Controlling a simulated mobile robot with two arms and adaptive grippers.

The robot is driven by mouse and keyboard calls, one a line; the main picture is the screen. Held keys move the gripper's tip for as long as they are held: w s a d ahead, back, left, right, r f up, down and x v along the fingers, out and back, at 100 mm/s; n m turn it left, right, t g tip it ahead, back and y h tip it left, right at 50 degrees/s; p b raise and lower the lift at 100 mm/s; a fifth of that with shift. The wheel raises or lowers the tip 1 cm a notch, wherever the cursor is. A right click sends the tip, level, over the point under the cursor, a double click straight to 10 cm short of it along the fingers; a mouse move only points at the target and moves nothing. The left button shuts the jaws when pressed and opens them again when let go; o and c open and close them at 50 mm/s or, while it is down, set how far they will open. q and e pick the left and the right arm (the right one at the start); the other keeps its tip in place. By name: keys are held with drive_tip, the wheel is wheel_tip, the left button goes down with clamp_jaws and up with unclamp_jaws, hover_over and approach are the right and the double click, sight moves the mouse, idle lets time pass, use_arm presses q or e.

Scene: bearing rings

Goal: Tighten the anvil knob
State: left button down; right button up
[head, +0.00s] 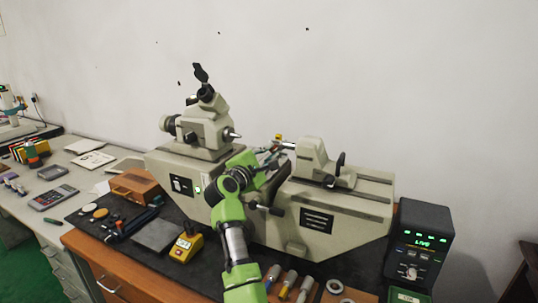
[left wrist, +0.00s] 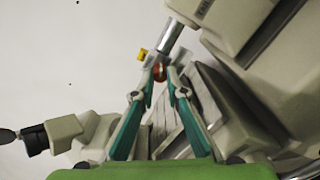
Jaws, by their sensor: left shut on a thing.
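A long grey-green measuring machine (head: 331,197) stands on the dark mat against the wall. My left gripper (head: 272,153), with teal fingers, reaches in between its left head and right tailstock. In the left wrist view my left gripper (left wrist: 160,80) has its fingertips closed on a small reddish-brown part, seemingly the anvil knob (left wrist: 159,72), at the end of a silver spindle (left wrist: 172,36). The fingertips hide part of it. A small yellow piece (left wrist: 142,54) sits just beside the tips; it also shows in the head view (head: 278,137). My right gripper is not in view.
The tailstock (head: 313,154) with a black lever is close on the right, the eyepiece head (head: 203,128) on the left. A black display box (head: 418,245) stands at the right.

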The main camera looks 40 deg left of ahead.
use_arm(q)
drive_tip(key=shift+m, duration=1.9)
drive_tip(key=c, duration=2)
unclamp_jaws()
drive_tip(key=v, duration=1.2)
drive_tip(key=shift+f, duration=0.1)
